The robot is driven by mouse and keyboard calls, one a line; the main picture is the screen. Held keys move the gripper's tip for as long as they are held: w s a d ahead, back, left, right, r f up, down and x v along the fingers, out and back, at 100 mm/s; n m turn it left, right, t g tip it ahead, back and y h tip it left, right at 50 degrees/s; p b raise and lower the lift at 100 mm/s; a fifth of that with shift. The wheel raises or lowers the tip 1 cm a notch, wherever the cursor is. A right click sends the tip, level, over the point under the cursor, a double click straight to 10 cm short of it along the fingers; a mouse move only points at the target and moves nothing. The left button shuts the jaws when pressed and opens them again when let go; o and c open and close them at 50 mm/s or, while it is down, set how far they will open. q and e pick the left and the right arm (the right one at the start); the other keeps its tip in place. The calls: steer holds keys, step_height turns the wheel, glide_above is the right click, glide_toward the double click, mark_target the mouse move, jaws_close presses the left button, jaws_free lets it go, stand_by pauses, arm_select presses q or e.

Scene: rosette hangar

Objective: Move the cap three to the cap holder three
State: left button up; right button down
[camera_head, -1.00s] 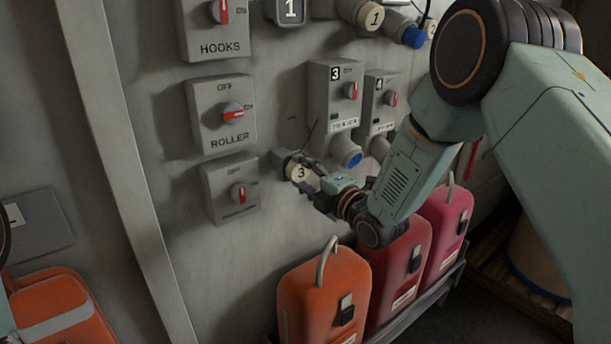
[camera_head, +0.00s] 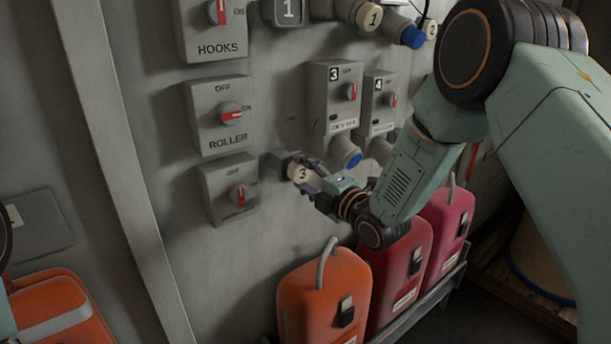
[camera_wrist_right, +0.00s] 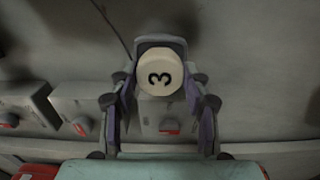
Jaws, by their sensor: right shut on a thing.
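Cap three (camera_head: 299,172) is a cream disc with a black 3, in front of the grey wall in the head view. In the right wrist view, cap three (camera_wrist_right: 160,77) sits between the fingertips. My right gripper (camera_head: 309,177) is shut on cap three from its right side. A dark grey block (camera_head: 279,159), apparently cap holder three, is on the wall directly behind the cap. In the wrist view the block's top (camera_wrist_right: 160,42) shows above the cap. I cannot tell whether cap and block touch. My left gripper is out of view.
A number 3 switch box (camera_head: 334,95) with a blue-ended socket (camera_head: 353,160) is up and right of the cap. The ROLLER switch (camera_head: 219,113) is to its left. An orange canister (camera_head: 323,300) and red canisters stand below. My right arm covers the right side.

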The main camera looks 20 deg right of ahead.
steer(key=shift+a, duration=0.2)
steer(key=shift+w+d, duration=0.1)
steer(key=shift+w, duration=0.05)
steer(key=shift+w+a+b, duration=0.2)
steer(key=shift+w+b, duration=0.2)
stand_by(0.3)
steer(key=c, duration=0.6)
jaws_free()
steer(key=shift+o, duration=0.2)
steer(key=v, duration=1.2)
